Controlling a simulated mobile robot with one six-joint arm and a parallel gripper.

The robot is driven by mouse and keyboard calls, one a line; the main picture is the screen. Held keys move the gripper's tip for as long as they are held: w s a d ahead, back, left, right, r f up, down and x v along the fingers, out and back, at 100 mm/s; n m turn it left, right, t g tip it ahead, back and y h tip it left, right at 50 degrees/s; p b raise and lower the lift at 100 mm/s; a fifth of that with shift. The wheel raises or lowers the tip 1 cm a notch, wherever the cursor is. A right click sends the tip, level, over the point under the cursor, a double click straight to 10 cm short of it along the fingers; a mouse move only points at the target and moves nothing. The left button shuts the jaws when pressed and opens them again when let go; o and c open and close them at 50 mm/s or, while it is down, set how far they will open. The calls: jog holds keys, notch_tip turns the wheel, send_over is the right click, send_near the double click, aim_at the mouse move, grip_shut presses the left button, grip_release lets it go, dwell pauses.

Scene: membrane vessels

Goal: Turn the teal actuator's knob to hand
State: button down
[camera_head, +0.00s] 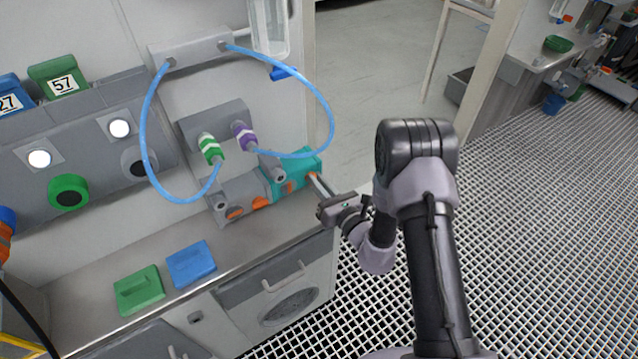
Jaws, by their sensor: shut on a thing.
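The teal actuator (299,167) sits at the right end of the bench, beside a grey actuator (237,192) of similar shape. A small orange knob (313,175) shows on the teal actuator's right part. My gripper (317,180) reaches in from the right with its fingers at this knob. The fingers are shut on the knob and hide part of it. An orange part (288,187) also shows on the front of the teal actuator. The knob's exact setting is too small to read.
Blue hoses (148,130) loop above the actuators from a wall block to green (210,148) and purple (243,136) connectors. A green block (139,290) and a blue block (191,264) lie at the bench's front left. Open grating floor (540,220) lies to the right.

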jog(key=shift+n, duration=0.3)
jog(key=c, duration=1.5)
grip_release()
jog(key=p+v, duration=0.2)
jog(key=v, duration=1.5)
jog(key=shift+s+d, duration=0.15)
jog(key=shift+s, duration=0.05)
